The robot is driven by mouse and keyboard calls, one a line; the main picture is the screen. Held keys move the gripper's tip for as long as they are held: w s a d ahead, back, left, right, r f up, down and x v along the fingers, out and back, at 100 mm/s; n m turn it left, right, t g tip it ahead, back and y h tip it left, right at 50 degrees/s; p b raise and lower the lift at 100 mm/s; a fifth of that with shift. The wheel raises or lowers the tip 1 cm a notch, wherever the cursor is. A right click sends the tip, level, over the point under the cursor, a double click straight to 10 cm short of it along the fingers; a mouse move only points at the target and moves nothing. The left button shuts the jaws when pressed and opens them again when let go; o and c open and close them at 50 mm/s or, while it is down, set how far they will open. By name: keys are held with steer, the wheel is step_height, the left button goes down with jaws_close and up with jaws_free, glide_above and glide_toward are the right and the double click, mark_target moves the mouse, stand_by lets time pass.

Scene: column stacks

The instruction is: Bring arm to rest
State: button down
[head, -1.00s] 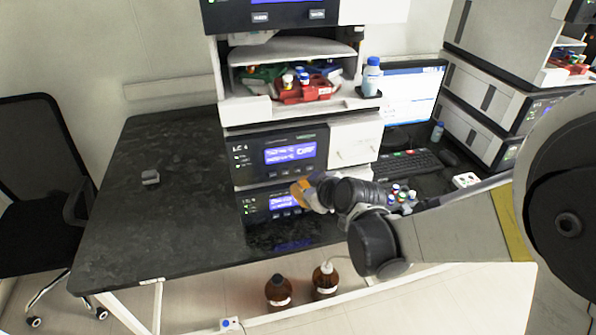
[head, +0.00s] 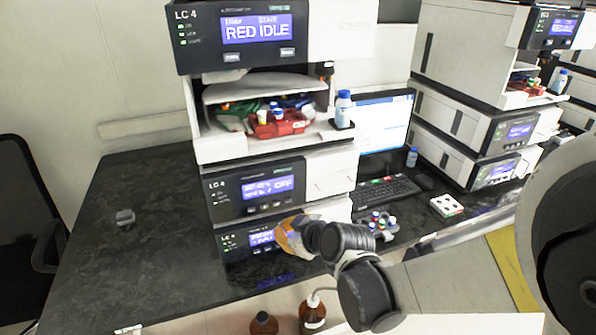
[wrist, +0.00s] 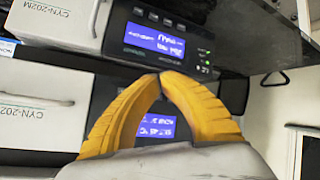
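My arm reaches in from the right in the head view. My gripper (head: 284,238) is at the front of the lower unit of the left instrument stack (head: 250,188), above the front edge of the black bench. In the wrist view its two yellow fingers (wrist: 160,76) curve together and their tips meet, with nothing visible between them. Instrument panels with lit blue screens lie beyond the fingers. Whether the fingers touch the panel cannot be told.
The black bench (head: 120,250) is mostly clear on the left, with a small grey block (head: 125,217). A vial rack (head: 376,226), a keyboard (head: 388,190) and a monitor (head: 385,125) are to the right. Brown bottles (head: 312,312) stand below. A chair (head: 25,200) is at far left.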

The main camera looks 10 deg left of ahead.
steer(key=s+d+r+m+h, duration=0.2)
steer(key=s+d+r+m, duration=0.1)
steer(key=d, duration=0.5)
steer(key=s+d+r+m+h, duration=0.2)
steer(key=s+d+r+m, duration=0.1)
steer(key=d, duration=0.6)
steer(key=s+d+r+m+h, duration=0.2)
steer(key=s+d+m, duration=0.15)
steer(key=d, duration=0.45)
steer(key=s+d+m+h, duration=0.2)
steer(key=s+d+m, duration=0.2)
steer(key=s+d, duration=0.4)
steer(key=shift+s+d+g, duration=0.25)
steer(key=shift+d+g, duration=0.05)
steer(key=shift+d, duration=0.2)
steer(key=shift+f, duration=0.1)
